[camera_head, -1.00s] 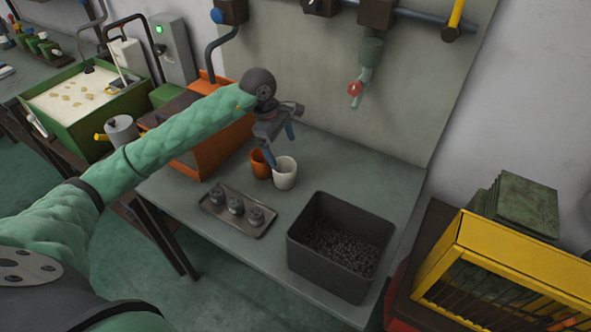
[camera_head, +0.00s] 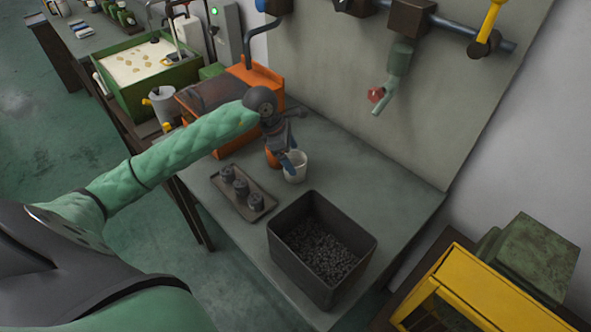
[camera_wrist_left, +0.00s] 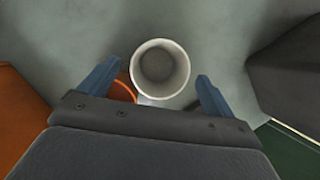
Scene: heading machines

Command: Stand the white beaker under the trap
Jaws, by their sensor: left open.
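The white beaker (camera_head: 295,167) stands upright on the grey bench, close to an orange beaker (camera_head: 271,158). My left gripper (camera_head: 288,163) is open and comes down over the beakers. In the left wrist view the white beaker (camera_wrist_left: 161,68) shows from above, just ahead of and between the two blue fingertips, with no clear contact. The orange beaker (camera_wrist_left: 124,92) is partly hidden behind the left finger there. The trap (camera_head: 398,62) hangs on the wall panel to the right, with a red knob and a downward spout. My right gripper is not in view.
A dark bin (camera_head: 322,250) of small dark pieces stands at the bench's front. A tray (camera_head: 242,196) with three metal parts lies left of it. An orange machine (camera_head: 262,82) stands behind. The bench below the trap is clear.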

